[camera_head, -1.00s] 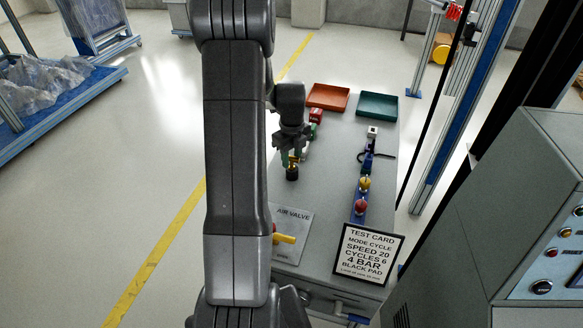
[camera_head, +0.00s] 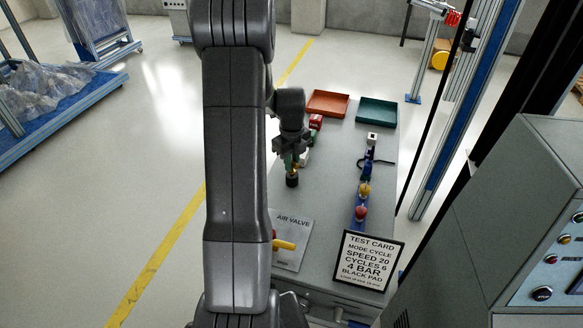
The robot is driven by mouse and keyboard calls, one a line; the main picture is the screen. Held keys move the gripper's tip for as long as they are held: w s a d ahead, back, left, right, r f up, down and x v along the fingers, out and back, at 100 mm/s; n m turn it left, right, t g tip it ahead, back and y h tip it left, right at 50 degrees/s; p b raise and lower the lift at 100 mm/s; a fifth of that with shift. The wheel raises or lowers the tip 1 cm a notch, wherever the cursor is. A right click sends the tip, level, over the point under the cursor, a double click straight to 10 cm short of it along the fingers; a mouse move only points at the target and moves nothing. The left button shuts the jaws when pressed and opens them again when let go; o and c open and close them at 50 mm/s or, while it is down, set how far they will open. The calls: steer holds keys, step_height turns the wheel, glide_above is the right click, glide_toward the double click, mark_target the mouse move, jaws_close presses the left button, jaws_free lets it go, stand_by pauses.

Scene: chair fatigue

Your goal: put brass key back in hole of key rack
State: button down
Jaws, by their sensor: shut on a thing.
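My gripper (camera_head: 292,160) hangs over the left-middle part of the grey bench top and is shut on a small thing. A little brass-yellow (camera_head: 295,168) shows at its fingertips, just above a short black cylinder (camera_head: 292,181). I take the brass part to be the brass key, but its shape is mostly hidden by the fingers. I cannot tell whether it touches the black cylinder. No rack with a hole can be made out for certain. A blue strip (camera_head: 360,212) to the right carries a yellow knob (camera_head: 364,189) and a red knob (camera_head: 361,212).
An orange tray (camera_head: 328,103) and a green tray (camera_head: 376,111) are at the bench's far end. A red block (camera_head: 316,122) stands behind my gripper. The air valve plate (camera_head: 292,222) and the test card (camera_head: 367,262) are in front. A grey console (camera_head: 490,220) stands at right.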

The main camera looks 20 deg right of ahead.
steer(key=shift+r+p, duration=0.95)
steer(key=shift+r, duration=0.7)
steer(key=shift+r+p, duration=1.3)
steer(key=shift+r, duration=0.7)
